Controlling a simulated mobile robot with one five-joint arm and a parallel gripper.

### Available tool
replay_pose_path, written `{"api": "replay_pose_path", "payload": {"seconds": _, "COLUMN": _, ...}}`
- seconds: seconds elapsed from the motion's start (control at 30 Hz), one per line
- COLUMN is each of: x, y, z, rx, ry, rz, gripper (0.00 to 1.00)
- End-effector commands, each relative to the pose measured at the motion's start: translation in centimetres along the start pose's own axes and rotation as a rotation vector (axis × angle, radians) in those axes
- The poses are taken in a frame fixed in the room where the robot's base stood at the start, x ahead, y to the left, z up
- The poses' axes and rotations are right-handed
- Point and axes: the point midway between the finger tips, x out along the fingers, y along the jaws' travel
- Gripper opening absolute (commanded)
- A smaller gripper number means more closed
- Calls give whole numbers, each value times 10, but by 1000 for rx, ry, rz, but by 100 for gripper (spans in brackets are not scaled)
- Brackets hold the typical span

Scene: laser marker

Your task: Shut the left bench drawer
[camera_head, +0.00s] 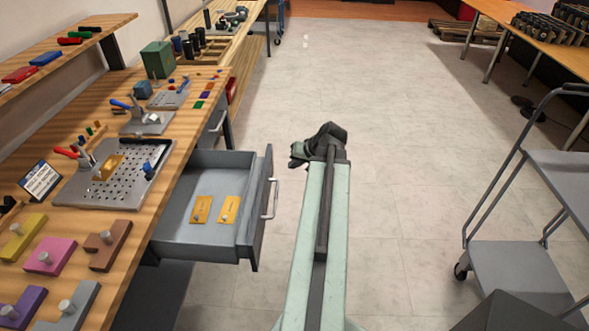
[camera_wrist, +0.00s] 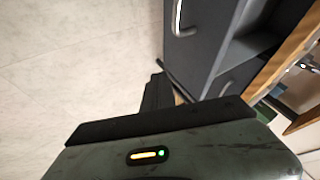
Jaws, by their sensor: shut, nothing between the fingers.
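The grey bench drawer (camera_head: 205,232) is pulled well out from the bench, with its dark front panel (camera_head: 262,215) and metal handle (camera_head: 271,198) facing right. Two brass-coloured plates (camera_head: 229,209) lie inside it. In the wrist view, the drawer's dark front (camera_wrist: 205,42) and its handle (camera_wrist: 177,20) show at the top, right of centre. My gripper (camera_head: 298,156) is shut and empty, to the right of and beyond the drawer front, apart from it in the head view. In the wrist view, the dark fingers (camera_wrist: 156,93) show below the drawer front; any contact is unclear.
A second bench drawer (camera_head: 213,128) farther back looks shut. The wooden bench top (camera_head: 130,215) holds a perforated plate (camera_head: 110,185), knobbed blocks and tools. A grey cart (camera_head: 515,270) stands at the right. The floor (camera_head: 400,150) between bench and cart is clear.

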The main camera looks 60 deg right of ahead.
Motion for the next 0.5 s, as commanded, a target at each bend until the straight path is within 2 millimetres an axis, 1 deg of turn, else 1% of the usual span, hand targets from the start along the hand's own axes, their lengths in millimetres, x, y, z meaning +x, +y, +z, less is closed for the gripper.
{"api": "replay_pose_path", "payload": {"seconds": 0.03, "x": 20, "y": 5, "z": 3, "rx": -2, "ry": -1, "rz": -1, "gripper": 0}}
{"api": "replay_pose_path", "payload": {"seconds": 0.23, "x": 62, "y": 3, "z": 3, "rx": -2, "ry": 0, "rz": -1, "gripper": 0}}
{"api": "replay_pose_path", "payload": {"seconds": 0.27, "x": 57, "y": -8, "z": 1, "rx": -4, "ry": -2, "rz": -2, "gripper": 0}}
{"api": "replay_pose_path", "payload": {"seconds": 0.3, "x": 58, "y": -15, "z": 1, "rx": -3, "ry": -2, "rz": -1, "gripper": 0}}
{"api": "replay_pose_path", "payload": {"seconds": 0.4, "x": 64, "y": -26, "z": 0, "rx": -3, "ry": -1, "rz": 0, "gripper": 0}}
{"api": "replay_pose_path", "payload": {"seconds": 0.5, "x": 67, "y": -33, "z": 0, "rx": -2, "ry": -1, "rz": 0, "gripper": 0}}
